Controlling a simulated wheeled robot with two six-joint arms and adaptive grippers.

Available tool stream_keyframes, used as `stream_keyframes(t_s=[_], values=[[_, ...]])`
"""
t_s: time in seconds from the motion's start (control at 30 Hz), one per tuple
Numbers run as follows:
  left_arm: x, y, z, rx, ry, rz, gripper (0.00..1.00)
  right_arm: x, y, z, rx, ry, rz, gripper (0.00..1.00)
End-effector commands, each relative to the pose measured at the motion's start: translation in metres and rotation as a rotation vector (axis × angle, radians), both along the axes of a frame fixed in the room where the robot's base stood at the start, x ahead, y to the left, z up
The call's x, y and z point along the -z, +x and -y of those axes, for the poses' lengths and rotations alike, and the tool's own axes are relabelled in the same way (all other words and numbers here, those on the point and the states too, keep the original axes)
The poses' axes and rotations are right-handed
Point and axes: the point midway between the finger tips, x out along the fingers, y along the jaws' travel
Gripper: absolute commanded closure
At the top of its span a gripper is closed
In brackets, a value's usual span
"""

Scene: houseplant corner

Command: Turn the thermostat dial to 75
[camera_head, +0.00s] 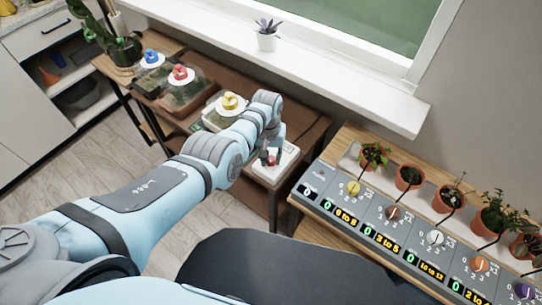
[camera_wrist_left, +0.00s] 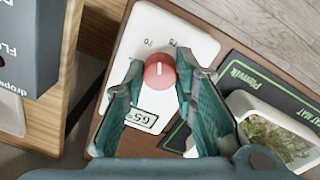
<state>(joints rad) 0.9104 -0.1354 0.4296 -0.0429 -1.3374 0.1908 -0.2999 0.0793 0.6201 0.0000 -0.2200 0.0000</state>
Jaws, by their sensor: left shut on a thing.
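The thermostat is a white panel (camera_wrist_left: 193,45) with a round red dial (camera_wrist_left: 159,72). The marks 70 and 75 are printed beyond the dial in the left wrist view. A white line on the dial points up in that picture, roughly between those two marks. A small display (camera_wrist_left: 142,119) seems to read 65, upside down in this view. My left gripper (camera_wrist_left: 158,82) has a finger on each side of the dial and is shut on it. In the head view the thermostat (camera_head: 289,160) lies under my left gripper (camera_head: 270,152). My right gripper is out of view.
A green-edged black mat (camera_wrist_left: 238,75) and a white planted tray (camera_wrist_left: 275,135) lie beside the thermostat. A grey labelled box (camera_wrist_left: 30,45) stands at the left. In the head view, a dial console (camera_head: 400,245) and several potted plants (camera_head: 410,178) stand to the right.

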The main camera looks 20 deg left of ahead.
Motion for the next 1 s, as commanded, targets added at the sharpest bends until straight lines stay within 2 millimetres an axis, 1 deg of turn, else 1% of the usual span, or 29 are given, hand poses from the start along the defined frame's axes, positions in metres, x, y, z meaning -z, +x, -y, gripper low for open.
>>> stream_keyframes(t_s=[0.2, 0.5, 0.73, 1.0], values=[[0.0001, 0.0007, -0.0003, 0.184, 0.000, 0.001, 1.00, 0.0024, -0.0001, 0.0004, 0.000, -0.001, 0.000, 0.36], [-0.0002, 0.0011, -0.0005, 0.362, 0.001, 0.001, 1.00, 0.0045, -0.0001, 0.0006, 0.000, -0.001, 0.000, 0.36], [-0.0003, 0.0010, -0.0005, 0.422, 0.001, 0.001, 1.00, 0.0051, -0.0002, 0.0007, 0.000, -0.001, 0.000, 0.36], [-0.0004, 0.0010, -0.0006, 0.432, 0.001, 0.001, 1.00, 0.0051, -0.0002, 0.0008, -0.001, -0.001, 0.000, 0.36]])
